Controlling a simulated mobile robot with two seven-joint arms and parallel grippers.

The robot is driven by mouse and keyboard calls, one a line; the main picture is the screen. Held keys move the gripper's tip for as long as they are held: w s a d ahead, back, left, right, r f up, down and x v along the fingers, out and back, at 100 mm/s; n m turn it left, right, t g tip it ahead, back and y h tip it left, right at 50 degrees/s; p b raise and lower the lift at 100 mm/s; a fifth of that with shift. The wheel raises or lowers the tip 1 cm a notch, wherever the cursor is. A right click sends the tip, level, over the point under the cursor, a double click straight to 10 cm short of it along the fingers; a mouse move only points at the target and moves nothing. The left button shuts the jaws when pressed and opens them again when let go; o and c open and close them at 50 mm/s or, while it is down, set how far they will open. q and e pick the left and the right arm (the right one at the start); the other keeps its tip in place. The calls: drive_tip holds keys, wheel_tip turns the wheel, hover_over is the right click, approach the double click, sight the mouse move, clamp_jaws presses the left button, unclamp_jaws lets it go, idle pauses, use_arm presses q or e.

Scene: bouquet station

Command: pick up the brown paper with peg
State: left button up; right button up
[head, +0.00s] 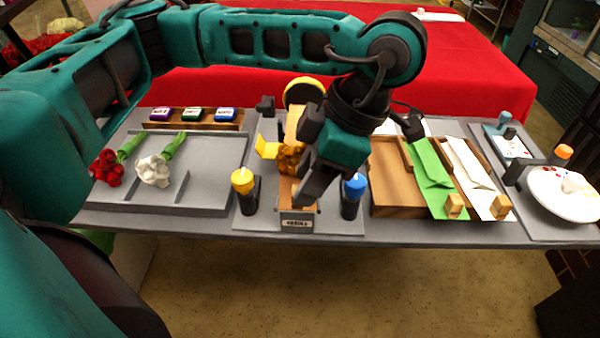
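My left gripper (312,188) points down over the middle station, above the wooden strip behind a small labelled block (297,223). Its fingers overlap from this angle, so I cannot tell whether they are open or hold anything. Just left of it is a crumpled orange-brown piece (289,158), partly hidden by the gripper; I cannot tell whether it is the brown paper. The wooden tray (392,208) to the right has a green paper (430,168) and a white paper (470,165), each with a wooden peg at its front. Its left slot shows bare brown with no peg visible. My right gripper is out of view.
A yellow-topped post (243,184) and a blue-topped post (353,188) flank the station. A grey tray (210,195) with red (107,168) and white (153,170) flowers lies left. A white round palette (560,200) is far right. A red-covered table (470,75) stands behind.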

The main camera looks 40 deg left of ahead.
use_arm(q)
drive_tip(key=shift+x, duration=0.9)
drive_tip(key=shift+c, duration=0.2)
clamp_jaws()
drive_tip(key=shift+w, duration=0.1)
